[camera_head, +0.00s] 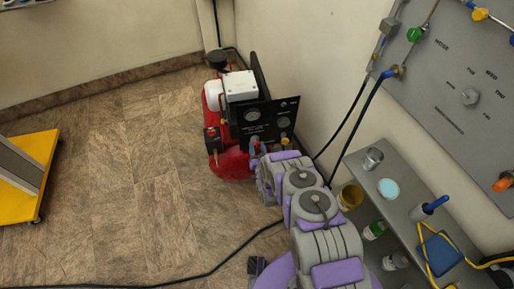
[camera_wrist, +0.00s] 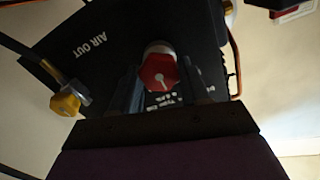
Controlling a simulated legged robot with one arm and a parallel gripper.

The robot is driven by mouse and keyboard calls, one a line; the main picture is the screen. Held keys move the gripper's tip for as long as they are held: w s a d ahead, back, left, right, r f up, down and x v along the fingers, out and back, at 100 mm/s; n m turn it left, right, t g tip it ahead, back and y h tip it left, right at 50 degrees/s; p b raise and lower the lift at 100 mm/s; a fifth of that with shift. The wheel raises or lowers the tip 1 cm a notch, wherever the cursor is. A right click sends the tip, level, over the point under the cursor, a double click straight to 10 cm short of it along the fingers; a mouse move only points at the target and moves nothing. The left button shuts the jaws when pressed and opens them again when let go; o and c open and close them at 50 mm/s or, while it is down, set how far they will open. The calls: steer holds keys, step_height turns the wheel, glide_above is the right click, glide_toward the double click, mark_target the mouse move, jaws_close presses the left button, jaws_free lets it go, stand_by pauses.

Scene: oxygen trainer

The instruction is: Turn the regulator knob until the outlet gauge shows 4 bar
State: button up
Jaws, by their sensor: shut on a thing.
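The red regulator knob (camera_wrist: 158,72) with a white pointer mark is at the centre of the wrist view, on a black panel (camera_wrist: 205,58). My gripper (camera_wrist: 157,88) has a dark finger on each side of the knob and is shut on it. In the head view my gripper (camera_head: 256,147) reaches the lower part of the black panel (camera_head: 262,104), and my arm hides the knob there. Two round gauges show on the panel, one at the left (camera_head: 252,115) and one at the right (camera_head: 284,122). Their readings are too small to tell. No gauge face is readable in the wrist view.
A yellow valve handle (camera_wrist: 66,103) sits left of the knob, near the "AIR OUT" label. The red compressor (camera_head: 232,164) stands by the wall. A grey shelf (camera_head: 404,211) with jars is at the right. A yellow cart (camera_head: 30,175) is at the left. A black hose crosses the floor.

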steer(key=m, duration=0.4)
steer(key=shift+d+f+m, duration=0.15)
steer(key=shift+m, duration=0.25)
steer(key=shift+m+b, duration=0.5)
steer(key=shift+m, duration=1.5)
steer(key=shift+f, duration=0.1)
steer(key=o, duration=0.9)
steer(key=shift+c, duration=0.2)
steer(key=shift+o, duration=1)
